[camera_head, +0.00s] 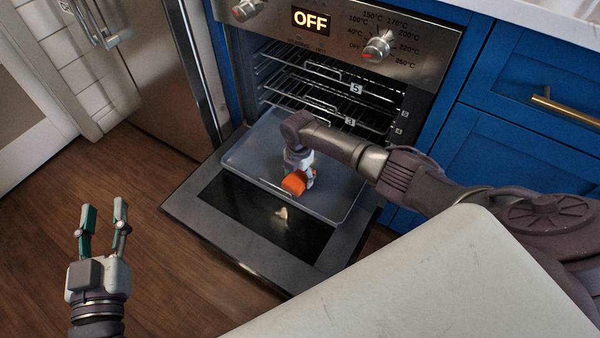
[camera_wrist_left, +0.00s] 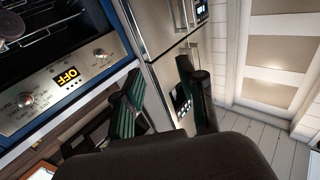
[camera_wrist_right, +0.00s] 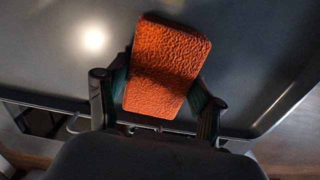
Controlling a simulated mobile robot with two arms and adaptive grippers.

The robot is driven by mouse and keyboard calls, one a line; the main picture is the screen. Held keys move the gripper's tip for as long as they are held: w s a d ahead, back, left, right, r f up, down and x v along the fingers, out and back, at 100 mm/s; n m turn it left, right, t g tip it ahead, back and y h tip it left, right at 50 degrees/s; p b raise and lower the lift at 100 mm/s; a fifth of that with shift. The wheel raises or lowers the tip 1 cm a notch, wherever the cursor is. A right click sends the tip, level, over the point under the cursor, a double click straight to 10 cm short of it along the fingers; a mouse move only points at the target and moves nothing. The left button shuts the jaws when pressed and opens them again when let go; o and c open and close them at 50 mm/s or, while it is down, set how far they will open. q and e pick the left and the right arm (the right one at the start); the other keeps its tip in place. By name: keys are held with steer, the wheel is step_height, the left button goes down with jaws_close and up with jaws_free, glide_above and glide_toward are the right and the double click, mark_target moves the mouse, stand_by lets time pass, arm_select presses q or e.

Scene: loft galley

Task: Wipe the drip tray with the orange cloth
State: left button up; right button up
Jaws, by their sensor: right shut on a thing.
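The orange cloth (camera_head: 294,183) looks like a thick folded pad. It also fills the middle of the right wrist view (camera_wrist_right: 167,65). My right gripper (camera_head: 302,178) is shut on it, with a finger on either side (camera_wrist_right: 160,92). The grey drip tray (camera_head: 247,158) lies on the lowered oven door and reaches towards the oven opening. My right gripper holds the cloth over the tray; I cannot tell whether the cloth touches it. My left gripper (camera_head: 104,218) is open and empty above the wooden floor, left of the oven door. Its spread fingers also show in the left wrist view (camera_wrist_left: 165,98).
The oven door (camera_head: 205,228) is open, with its glass inner face showing. Wire racks (camera_head: 325,85) are in the oven above the tray. Blue drawers (camera_head: 530,110) stand to the right and a steel fridge (camera_head: 165,75) to the left. The wooden floor (camera_head: 150,280) is clear at the left.

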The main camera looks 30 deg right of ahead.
mark_target(292, 186)
steer(key=shift+s+a+f+p, duration=0.1)
steer(key=shift+s+a+p, duration=0.3)
steer(key=shift+a+p, duration=0.15)
steer(key=shift+s+a+p, duration=0.25)
steer(key=shift+a+p, duration=0.05)
steer(key=shift+a, duration=0.1)
steer(key=shift+s+a+p, duration=0.25)
steer(key=shift+a+p, duration=0.05)
steer(key=shift+a, duration=0.1)
steer(key=shift+s+a+p, duration=0.15)
steer(key=shift+a+p, duration=0.15)
steer(key=shift+a, duration=0.15)
arm_select(q)
steer(key=s+a+f+g+y, duration=0.2)
steer(key=s+f+g, duration=0.3)
steer(key=f, duration=0.6)
steer(key=a+g, duration=0.1)
steer(key=g, duration=0.1)
steer(key=shift+g+y, duration=0.3)
steer(key=shift+g, duration=0.1)
steer(key=shift+f, duration=0.1)
